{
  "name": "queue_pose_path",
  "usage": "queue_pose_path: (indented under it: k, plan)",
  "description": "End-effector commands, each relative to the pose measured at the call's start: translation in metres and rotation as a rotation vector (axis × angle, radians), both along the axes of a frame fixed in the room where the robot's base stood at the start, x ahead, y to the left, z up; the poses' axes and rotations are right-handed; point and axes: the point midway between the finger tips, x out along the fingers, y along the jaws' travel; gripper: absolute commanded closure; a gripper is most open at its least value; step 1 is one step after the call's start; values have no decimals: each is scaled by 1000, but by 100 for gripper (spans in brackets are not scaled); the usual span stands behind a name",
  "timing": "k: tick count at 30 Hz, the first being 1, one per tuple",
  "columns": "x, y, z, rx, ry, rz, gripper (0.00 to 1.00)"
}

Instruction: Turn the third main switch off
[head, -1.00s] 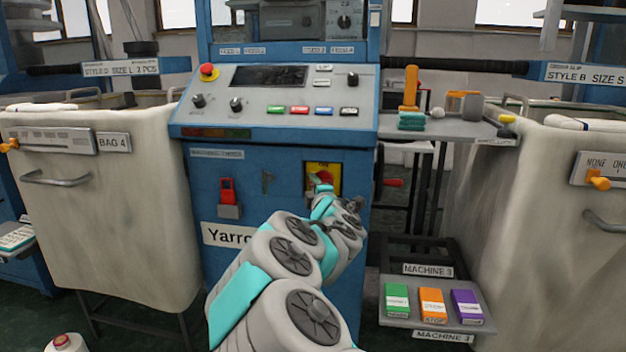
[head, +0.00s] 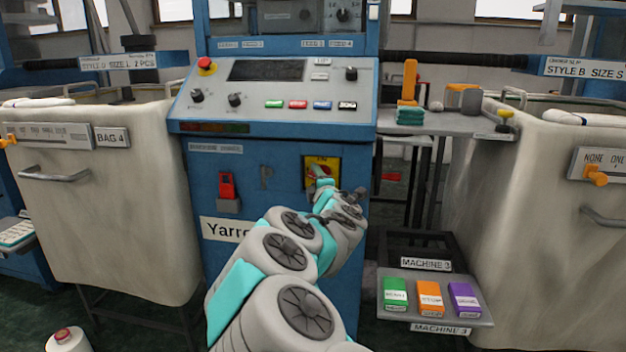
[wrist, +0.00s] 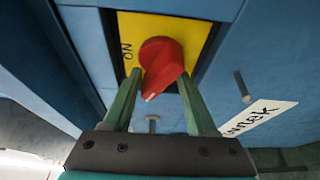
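The main switch is a red rotary knob on a yellow plate, marked ON, low on the front of the blue machine. In the wrist view the red knob (wrist: 161,65) fills the space between the two green fingers of my gripper (wrist: 160,76). A white mark on the knob points down and left there, and ON reads sideways at its left. The fingers are apart, one on each side of the knob; I cannot tell if they press on it. In the head view my gripper (head: 320,178) is at the yellow plate (head: 322,162) and hides part of the knob.
A red-handled device (head: 228,188) sits left of the switch. The control panel (head: 275,92) with a red emergency button (head: 206,65) is above. Cloth bins (head: 95,200) flank the machine.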

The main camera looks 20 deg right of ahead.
Motion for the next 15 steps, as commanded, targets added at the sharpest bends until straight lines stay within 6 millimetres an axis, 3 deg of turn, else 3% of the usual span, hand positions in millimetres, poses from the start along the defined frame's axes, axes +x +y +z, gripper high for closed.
queue_pose_path:
  k: [15]
  plan:
    - [1,2,-1,-1,1,5,49]
